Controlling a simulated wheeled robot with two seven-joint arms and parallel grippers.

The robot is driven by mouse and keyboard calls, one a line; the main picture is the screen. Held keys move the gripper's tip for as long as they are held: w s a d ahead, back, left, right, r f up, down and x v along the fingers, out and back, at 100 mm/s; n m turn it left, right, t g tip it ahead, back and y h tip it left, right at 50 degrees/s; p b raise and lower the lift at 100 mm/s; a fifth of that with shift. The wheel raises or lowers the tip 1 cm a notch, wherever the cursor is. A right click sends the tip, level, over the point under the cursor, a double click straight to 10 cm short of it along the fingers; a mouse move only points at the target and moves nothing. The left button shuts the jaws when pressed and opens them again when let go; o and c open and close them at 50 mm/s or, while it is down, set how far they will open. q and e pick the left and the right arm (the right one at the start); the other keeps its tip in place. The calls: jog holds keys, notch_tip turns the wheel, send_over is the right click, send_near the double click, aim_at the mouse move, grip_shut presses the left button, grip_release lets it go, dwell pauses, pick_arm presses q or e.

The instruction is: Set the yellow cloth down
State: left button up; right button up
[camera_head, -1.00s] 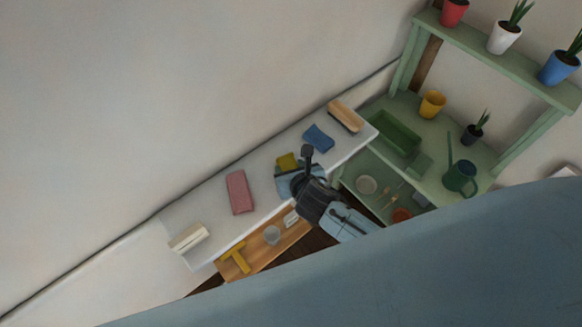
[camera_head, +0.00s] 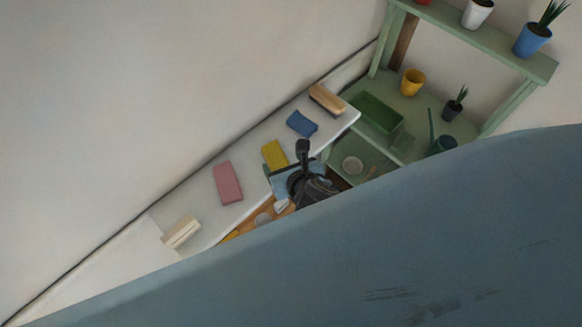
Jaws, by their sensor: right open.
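The yellow cloth (camera_head: 274,155) lies on the white shelf top (camera_head: 200,197), between a pink cloth (camera_head: 228,182) and a blue cloth (camera_head: 302,123). My right gripper (camera_head: 287,170) is open, just below and right of the yellow cloth in the picture. The cloth's outline shows almost whole, and I see no finger closed on it. Whether the gripper still touches its near edge I cannot tell. My left gripper is not in view.
A wooden brush (camera_head: 326,99) and a cream block (camera_head: 181,232) lie toward the shelf's two ends. A green rack at right holds a green tray (camera_head: 376,112), a yellow pot (camera_head: 412,82) and a watering can (camera_head: 441,146). A large blue surface hides the lower right.

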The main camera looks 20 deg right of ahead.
jog(key=v, duration=0.5)
jog(key=shift+s, duration=0.15)
